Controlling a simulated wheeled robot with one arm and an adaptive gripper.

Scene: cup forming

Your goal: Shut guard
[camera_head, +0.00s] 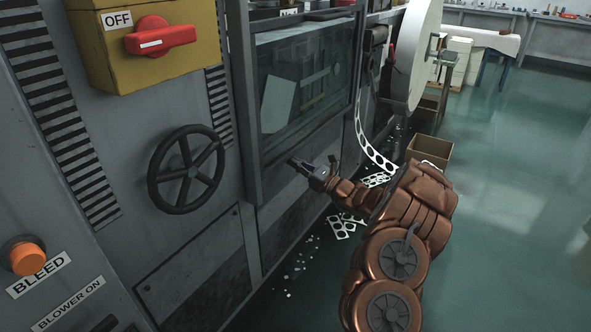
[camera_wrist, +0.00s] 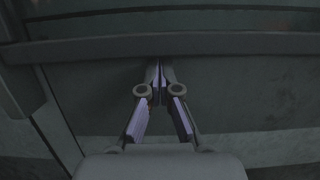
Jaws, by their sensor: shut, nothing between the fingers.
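The guard (camera_head: 306,78) is a framed clear window on the front of the machine in the head view. Machine parts show dimly through its pane. My gripper (camera_head: 296,164) is just below the guard's lower edge, near its left part, shut and empty. In the wrist view my gripper's fingertips (camera_wrist: 158,66) meet just under a dark horizontal bar (camera_wrist: 200,44) that runs across the picture. I cannot tell whether the fingertips touch the bar.
A black handwheel (camera_head: 186,169), a red OFF switch (camera_head: 160,37) and an orange BLEED button (camera_head: 27,258) are on the panel at left. A punched strip (camera_head: 372,148) hangs near a cardboard box (camera_head: 430,150). Scraps (camera_head: 345,224) lie on the floor; the floor at right is clear.

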